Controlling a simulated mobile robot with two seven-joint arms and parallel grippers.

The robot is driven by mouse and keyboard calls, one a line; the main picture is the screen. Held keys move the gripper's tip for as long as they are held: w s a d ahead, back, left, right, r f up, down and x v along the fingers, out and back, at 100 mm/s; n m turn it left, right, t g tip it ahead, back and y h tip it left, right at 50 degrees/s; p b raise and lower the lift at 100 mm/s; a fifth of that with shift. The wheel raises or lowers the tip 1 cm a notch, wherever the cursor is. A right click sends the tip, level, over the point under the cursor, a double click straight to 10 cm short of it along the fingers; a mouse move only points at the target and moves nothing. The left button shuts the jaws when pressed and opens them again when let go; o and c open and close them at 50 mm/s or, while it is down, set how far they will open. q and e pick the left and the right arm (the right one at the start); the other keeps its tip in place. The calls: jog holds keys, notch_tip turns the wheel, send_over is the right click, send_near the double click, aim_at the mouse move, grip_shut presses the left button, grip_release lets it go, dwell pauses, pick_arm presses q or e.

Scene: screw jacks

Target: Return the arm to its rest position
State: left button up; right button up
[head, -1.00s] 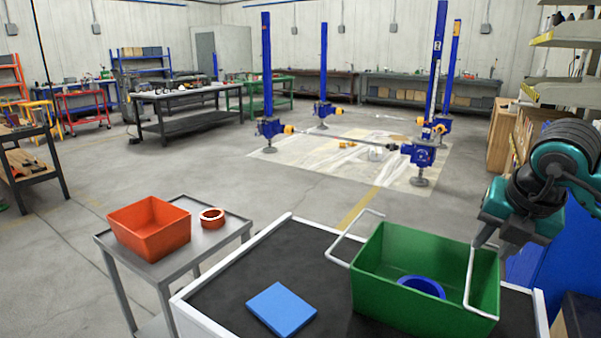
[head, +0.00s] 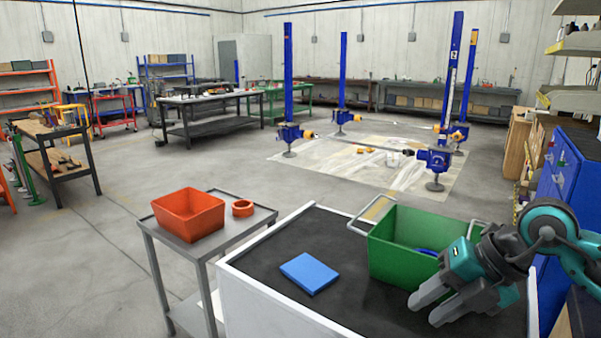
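My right gripper (head: 427,312) is in the lower right of the head view, in front of the green bin (head: 396,258). Its two grey fingers point down and left, with a narrow gap between them and nothing seen in it. The arm and gripper hide the bin's right side and part of a blue ring (head: 428,252) inside it. My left gripper is not in view.
The bin stands on a cart (head: 268,262) with a black top and white rim, beside a blue block (head: 309,273). A smaller grey cart (head: 186,251) at left holds an orange bin (head: 188,214) and an orange ring (head: 242,208). Blue jack posts (head: 288,75) stand farther back.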

jog(key=s+a+r+m+t+y, duration=0.1)
jog(key=s+a+m+t+y, duration=0.25)
jog(key=a+y, duration=0.95)
jog(key=w+d+f+m+t+h, duration=0.1)
jog(key=d+f+m+t+h, duration=0.2)
jog(key=f+m+t+h, duration=0.5)
jog(key=d+f+m+t+h, duration=0.25)
jog(key=f+m+h, duration=0.3)
jog(key=m, duration=0.65)
jog(key=s+d+f+m+g+h, duration=0.1)
jog(key=s+f+m+g, duration=0.1)
jog(key=s+f, duration=0.3)
jog(key=s+d+f+m+g+h, duration=0.1)
jog(key=s+f+m+g+h, duration=0.1)
jog(key=f, duration=0.8)
jog(key=s+m+g, duration=0.1)
jog(key=s+g, duration=0.1)
jog(key=s, duration=0.1)
jog(key=shift+s+g, duration=0.2)
jog(key=shift+g, duration=0.1)
jog(key=shift+d, duration=0.1)
